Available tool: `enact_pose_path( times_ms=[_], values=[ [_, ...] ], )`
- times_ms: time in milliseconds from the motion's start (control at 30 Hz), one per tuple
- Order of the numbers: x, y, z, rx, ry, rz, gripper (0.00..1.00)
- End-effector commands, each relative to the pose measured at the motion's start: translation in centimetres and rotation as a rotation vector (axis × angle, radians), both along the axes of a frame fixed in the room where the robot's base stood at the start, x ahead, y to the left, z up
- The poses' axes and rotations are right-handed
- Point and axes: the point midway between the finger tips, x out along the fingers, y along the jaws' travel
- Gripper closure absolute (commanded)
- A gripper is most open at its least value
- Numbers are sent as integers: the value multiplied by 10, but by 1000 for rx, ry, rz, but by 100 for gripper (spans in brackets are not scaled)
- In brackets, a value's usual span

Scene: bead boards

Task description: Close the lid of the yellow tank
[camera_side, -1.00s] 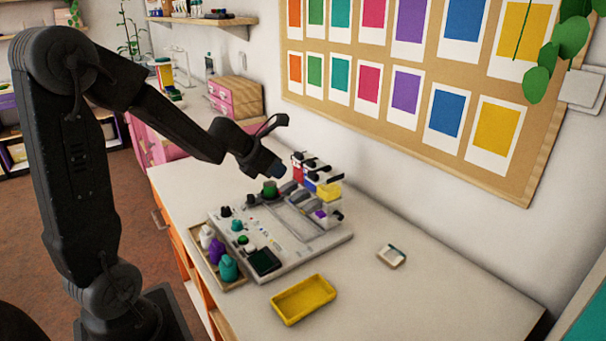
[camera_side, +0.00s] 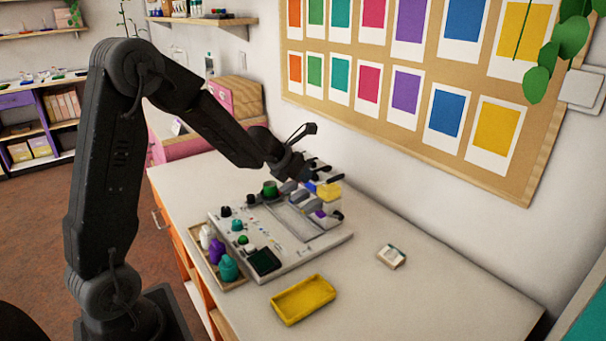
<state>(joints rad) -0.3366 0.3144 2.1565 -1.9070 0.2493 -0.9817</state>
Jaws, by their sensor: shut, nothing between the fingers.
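The yellow tank (camera_side: 329,191) stands in the row of small coloured tanks at the back right of the grey machine. A black lid piece (camera_side: 323,173) shows just above and behind it; its exact angle is too small to tell. My gripper (camera_side: 296,178) is shut and empty, to the left of the yellow tank and slightly higher in the picture. It looks apart from the yellow tank. The blue tank (camera_side: 310,187) shows between them, partly covered. The red tank is hidden behind my gripper.
The grey machine (camera_side: 300,252) carries knobs, a green-topped part (camera_side: 269,188) and a purple-marked tank (camera_side: 320,213). A tray of bottles (camera_side: 236,284) stands at its left. The right of the table is clear.

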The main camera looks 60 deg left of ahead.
Motion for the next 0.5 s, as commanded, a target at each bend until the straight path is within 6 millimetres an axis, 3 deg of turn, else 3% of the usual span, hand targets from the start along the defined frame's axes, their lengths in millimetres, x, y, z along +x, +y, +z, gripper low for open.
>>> enact_pose_path(
  times_ms=[167,500],
  values=[
    [2,0,0,1,-1,-1,100],
    [44,0,0,0,-2,-1,100]
  ],
)
